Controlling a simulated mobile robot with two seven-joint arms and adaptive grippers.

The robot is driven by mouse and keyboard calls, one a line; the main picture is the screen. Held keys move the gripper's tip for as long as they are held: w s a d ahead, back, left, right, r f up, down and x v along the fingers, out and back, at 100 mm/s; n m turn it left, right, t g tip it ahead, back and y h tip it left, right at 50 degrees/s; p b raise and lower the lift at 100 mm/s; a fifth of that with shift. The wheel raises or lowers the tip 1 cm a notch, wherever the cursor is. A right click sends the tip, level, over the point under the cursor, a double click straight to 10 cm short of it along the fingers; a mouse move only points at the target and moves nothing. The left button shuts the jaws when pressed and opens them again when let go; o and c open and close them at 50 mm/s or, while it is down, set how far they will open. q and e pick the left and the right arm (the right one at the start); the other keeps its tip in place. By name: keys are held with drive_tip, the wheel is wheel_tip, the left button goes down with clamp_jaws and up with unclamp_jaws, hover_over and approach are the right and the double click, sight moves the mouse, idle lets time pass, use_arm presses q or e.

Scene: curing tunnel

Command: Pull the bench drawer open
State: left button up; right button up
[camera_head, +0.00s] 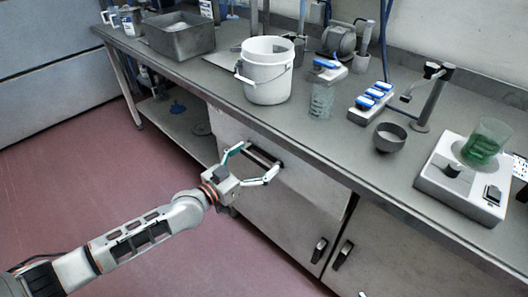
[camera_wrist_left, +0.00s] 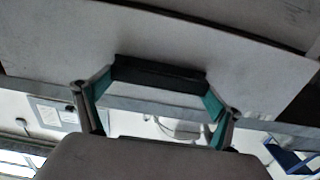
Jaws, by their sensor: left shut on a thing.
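The bench drawer (camera_head: 305,185) has a pale grey front below the bench top, with a dark bar handle (camera_head: 262,156) across it. My left gripper (camera_head: 258,159) is at this handle, one finger at each end, shut on it. In the left wrist view the black handle (camera_wrist_left: 160,72) lies between the green-padded fingertips (camera_wrist_left: 156,98). I see no clear gap around the drawer front, and cannot tell whether it stands out at all. My right gripper is not in view.
The grey bench top (camera_head: 335,130) overhangs the handle. On it stand a white bucket (camera_head: 267,75), a small grey bowl (camera_head: 389,138) and a white stirrer with a green beaker (camera_head: 486,140). Cabinet doors (camera_head: 425,250) lie to the right. The red floor (camera_head: 110,200) before the bench is clear.

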use_arm(q)
drive_tip(key=p+v, duration=0.8)
drive_tip(key=v, duration=2.6)
drive_tip(key=shift+d, duration=0.25)
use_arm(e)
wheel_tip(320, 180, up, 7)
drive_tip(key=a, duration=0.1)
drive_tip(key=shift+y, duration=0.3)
use_arm(q)
drive_tip(key=shift+s, duration=0.1)
drive_tip(key=o, duration=1.3)
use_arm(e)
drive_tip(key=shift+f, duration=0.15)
use_arm(q)
drive_tip(key=v, duration=1.2)
drive_tip(key=shift+r, duration=0.1)
drive_tip(key=shift+s, duration=0.1)
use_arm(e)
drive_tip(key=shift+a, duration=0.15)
